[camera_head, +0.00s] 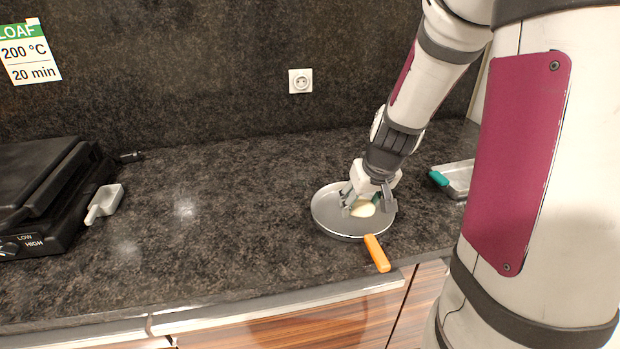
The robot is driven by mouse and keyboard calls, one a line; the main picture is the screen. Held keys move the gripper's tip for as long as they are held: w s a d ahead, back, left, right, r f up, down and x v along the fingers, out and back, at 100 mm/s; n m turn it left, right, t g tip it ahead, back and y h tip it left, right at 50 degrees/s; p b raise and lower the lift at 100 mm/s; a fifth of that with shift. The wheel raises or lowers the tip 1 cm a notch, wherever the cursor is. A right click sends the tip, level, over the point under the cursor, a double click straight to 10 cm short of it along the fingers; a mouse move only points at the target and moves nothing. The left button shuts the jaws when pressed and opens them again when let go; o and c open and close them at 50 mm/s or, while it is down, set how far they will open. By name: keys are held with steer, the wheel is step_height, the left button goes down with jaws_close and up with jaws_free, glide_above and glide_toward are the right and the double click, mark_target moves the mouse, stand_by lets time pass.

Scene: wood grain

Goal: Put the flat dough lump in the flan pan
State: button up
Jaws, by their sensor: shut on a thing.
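A round grey metal pan (335,222) with an orange handle stands on the dark counter, right of the middle; it looks like the flan pan. My gripper (365,206) points down over the inside of this pan. It is shut on a pale, cream-coloured dough lump (362,210), which sits between the fingertips. The lump is low over the pan floor; I cannot tell whether it touches it. The fingers hide part of the lump.
A grey tray (462,177) with a teal handle stands to the right, partly behind my arm. A black grill (45,195) stands at the far left, with a small white scoop-like thing (104,203) beside it. The counter between scoop and pan is clear.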

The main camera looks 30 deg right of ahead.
mark_target(352, 214)
steer(key=w, duration=0.2)
steer(key=w+d, duration=0.1)
steer(key=w, duration=0.1)
steer(key=shift+d+f, duration=0.15)
steer(key=shift+f, duration=1.8)
steer(key=shift+f, duration=0.1)
steer(key=o, duration=1.2)
steer(key=shift+f, duration=0.1)
